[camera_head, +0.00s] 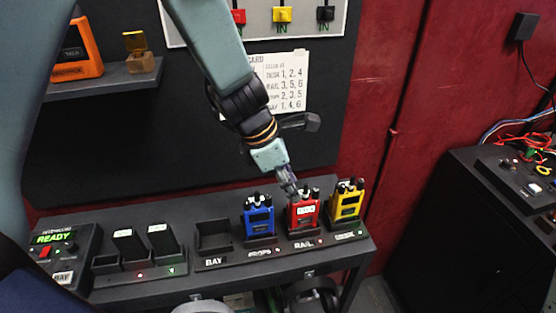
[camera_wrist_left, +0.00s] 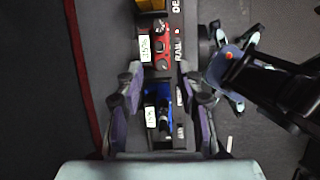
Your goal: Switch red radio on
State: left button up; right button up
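The red radio (camera_head: 303,214) stands upright in its RAIL slot on the shelf, between the blue radio (camera_head: 258,217) and the yellow radio (camera_head: 346,202). Its top knobs are partly hidden behind my left gripper (camera_head: 289,188), which comes down from above at its left top corner. I cannot tell whether they touch. In the left wrist view, the fingers of my left gripper (camera_wrist_left: 164,92) are spread apart with nothing held. The blue radio (camera_wrist_left: 164,108) shows in the gap between them, and the red radio (camera_wrist_left: 155,46) lies beyond the fingertips.
An empty BAY slot (camera_head: 213,238) is left of the blue radio. Two dark chargers with lit lamps and a READY panel (camera_head: 60,250) stand further left. A printed card (camera_head: 285,82) hangs on the wall behind. A black cabinet (camera_head: 470,225) with wires is at right.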

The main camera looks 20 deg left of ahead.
pick_arm(q)
jog(key=v, duration=0.9)
jog(key=shift+r, duration=0.3)
jog(key=shift+s, duration=0.1)
